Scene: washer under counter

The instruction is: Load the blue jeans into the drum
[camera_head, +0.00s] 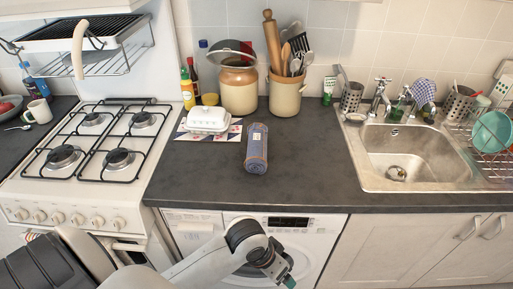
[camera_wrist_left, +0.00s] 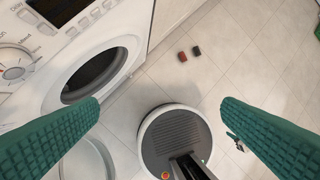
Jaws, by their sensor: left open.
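The blue jeans (camera_head: 257,148) lie folded in a compact bundle on the dark counter, right of the white butter dish. The white washer (camera_head: 300,240) stands under the counter, partly hidden by my left arm. In the left wrist view its round drum opening (camera_wrist_left: 97,76) is dark inside, and a pale round rim below it looks like the door (camera_wrist_left: 88,158) swung open. My left gripper (camera_head: 284,276) is low in front of the washer, well below the jeans. In the wrist view its green fingers are wide apart with nothing between them. My right gripper is not in view.
The counter (camera_head: 310,185) is clear around the jeans. A butter dish (camera_head: 208,119), a jar (camera_head: 238,90) and a utensil crock (camera_head: 285,95) stand behind. The stove (camera_head: 95,150) is left, the sink (camera_head: 415,155) right. Small red (camera_wrist_left: 182,57) and dark (camera_wrist_left: 197,50) objects lie on the floor.

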